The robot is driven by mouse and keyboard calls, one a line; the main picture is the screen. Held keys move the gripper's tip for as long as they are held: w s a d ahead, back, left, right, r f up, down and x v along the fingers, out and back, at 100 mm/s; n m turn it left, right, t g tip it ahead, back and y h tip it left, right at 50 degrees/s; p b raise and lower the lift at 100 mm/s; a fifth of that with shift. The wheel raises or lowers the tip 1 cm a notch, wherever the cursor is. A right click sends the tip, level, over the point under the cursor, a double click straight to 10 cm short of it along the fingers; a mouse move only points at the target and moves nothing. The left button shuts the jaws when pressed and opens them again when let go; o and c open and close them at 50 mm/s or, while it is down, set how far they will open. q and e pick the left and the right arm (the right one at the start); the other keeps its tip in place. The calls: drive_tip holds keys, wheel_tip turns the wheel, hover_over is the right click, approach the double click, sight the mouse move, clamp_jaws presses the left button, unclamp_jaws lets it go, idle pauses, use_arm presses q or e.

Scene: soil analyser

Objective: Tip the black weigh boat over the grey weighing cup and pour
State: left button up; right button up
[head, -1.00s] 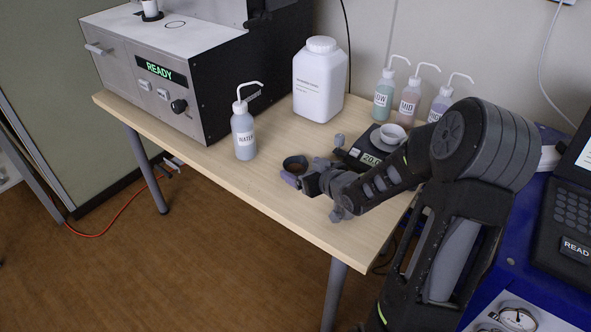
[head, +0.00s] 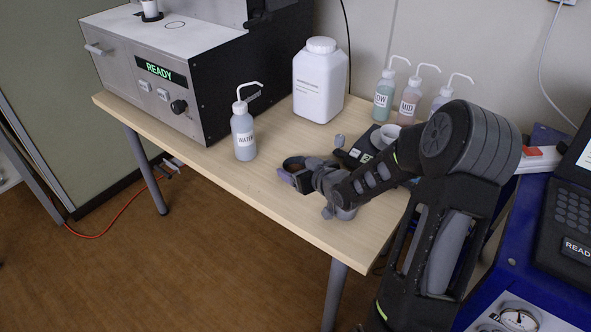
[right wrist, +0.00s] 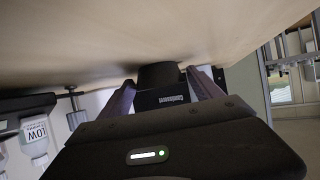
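The small black weigh boat (head: 293,162) stands upright on the table, near its front edge. My right gripper (head: 291,175) is low over the table, with its fingers on either side of the boat. In the right wrist view the boat (right wrist: 160,75) sits between the two purple-grey fingertips (right wrist: 160,82). The fingers look spread, and I cannot tell whether they touch it. The grey weighing cup (head: 386,134) stands on the black balance (head: 357,153), behind my right forearm, which partly hides both. My left gripper is not in view.
A WATER wash bottle (head: 243,140) stands left of the boat, and a large white jar (head: 319,85) behind. Several wash bottles (head: 384,97) line the back right. The analyser (head: 190,75) fills the table's left end. The front middle of the table (head: 235,172) is clear.

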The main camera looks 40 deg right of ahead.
drive_tip(key=c, duration=0.8)
wheel_tip(320, 180, up, 10)
drive_tip(key=shift+p, duration=1.15)
